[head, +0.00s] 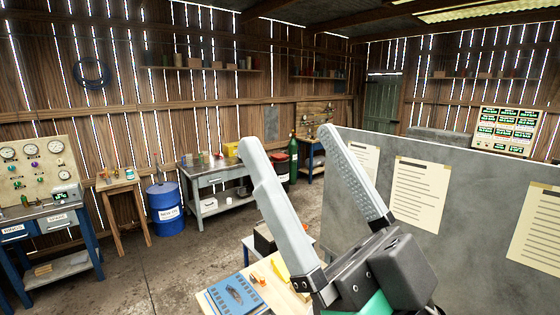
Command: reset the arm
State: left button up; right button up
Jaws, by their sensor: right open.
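My right gripper (296,148) is raised in front of the camera at the right of centre. Its two long grey fingers point up and spread apart, with nothing between them. Its dark wrist body shows at the lower right, with a green part at the bottom edge. My left gripper is not in the head view. The gripper hides part of the small table behind it.
A grey panel (350,145) with pinned paper sheets stands close on the right. A blue barrel (165,211), workbench (208,179) and gauge board (36,170) stand farther left. Open floor lies between.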

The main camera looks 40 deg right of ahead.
notch_tip(320, 180, up, 13)
jog(key=p, duration=1.2)
jog(key=shift+y, duration=0.3)
jog(key=shift+o, duration=0.2)
jog(key=shift+f, duration=0.35)
